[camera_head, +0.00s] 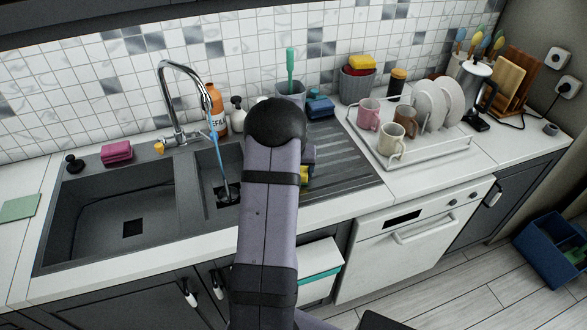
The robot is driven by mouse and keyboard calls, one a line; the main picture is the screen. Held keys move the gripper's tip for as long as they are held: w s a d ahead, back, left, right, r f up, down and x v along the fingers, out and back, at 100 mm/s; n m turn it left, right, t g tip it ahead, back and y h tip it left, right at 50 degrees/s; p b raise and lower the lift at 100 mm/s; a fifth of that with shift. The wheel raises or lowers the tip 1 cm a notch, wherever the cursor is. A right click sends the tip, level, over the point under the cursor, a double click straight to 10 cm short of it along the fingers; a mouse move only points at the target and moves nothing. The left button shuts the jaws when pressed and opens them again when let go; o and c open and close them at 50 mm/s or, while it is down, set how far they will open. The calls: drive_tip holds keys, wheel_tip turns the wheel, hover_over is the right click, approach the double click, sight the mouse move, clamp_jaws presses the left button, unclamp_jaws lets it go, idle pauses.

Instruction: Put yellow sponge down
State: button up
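A small yellow patch (306,174), which may be the yellow sponge, shows just right of my arm over the left part of the ribbed drainboard. A dark bluish-purple piece sits just above it; I cannot tell whether it is part of my wrist or another object. My arm hides most of this spot. My gripper's fingers are hidden behind the arm, so I cannot tell whether they hold the yellow thing. Another yellow item (361,62) lies on a red one at the top of a grey bin (356,86) by the wall.
The dark double sink (90,236) is left of my arm, with water running from the tap (173,95). A pink sponge (116,152) lies on its back rim. A dish rack (430,158) with mugs and plates stands right of the drainboard (345,168), which has bare room.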

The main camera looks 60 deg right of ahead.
drive_tip(key=shift+f, duration=0.1)
drive_tip(key=o, duration=0.9)
drive_tip(key=shift+r, duration=0.25)
drive_tip(key=b+v, duration=0.3)
drive_tip(key=v, duration=0.9)
drive_tip(key=shift+a+f, duration=0.1)
